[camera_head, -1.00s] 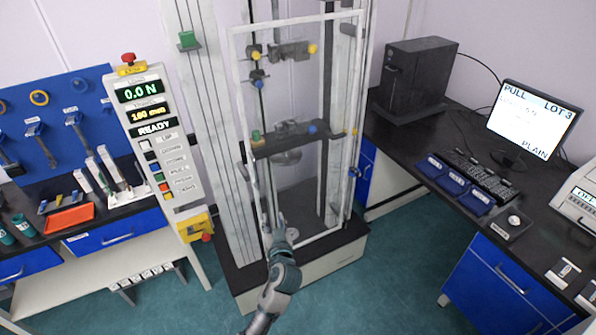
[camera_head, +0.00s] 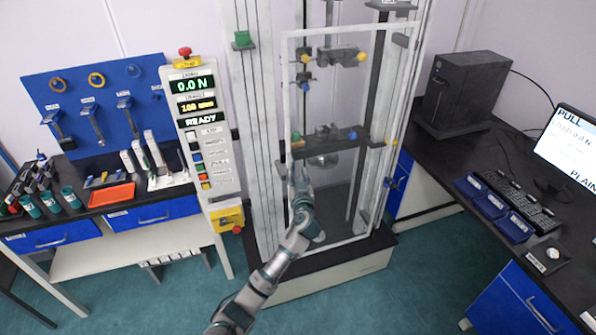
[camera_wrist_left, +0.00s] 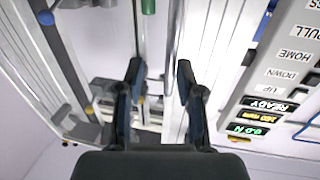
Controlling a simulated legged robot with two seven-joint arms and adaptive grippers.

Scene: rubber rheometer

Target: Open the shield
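The shield (camera_head: 289,100) is a clear panel in a pale frame on the front of the tall test machine. It looks closed across the fixtures. My left gripper (camera_head: 301,172) is in front of the shield's lower left side, pointing up along it. In the left wrist view, the left gripper (camera_wrist_left: 160,75) is open, its two dark fingers apart. A thin pale upright bar (camera_wrist_left: 173,45) shows between the fingers, nearer the right one. I cannot tell whether they touch it. My right gripper is in neither view.
The control panel (camera_head: 202,130) stands left of the machine, with a yellow box (camera_head: 228,216) below it. A tool bench (camera_head: 80,222) is at the left. A desk with a black computer case (camera_head: 462,85) is at the right. The green floor in front is clear.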

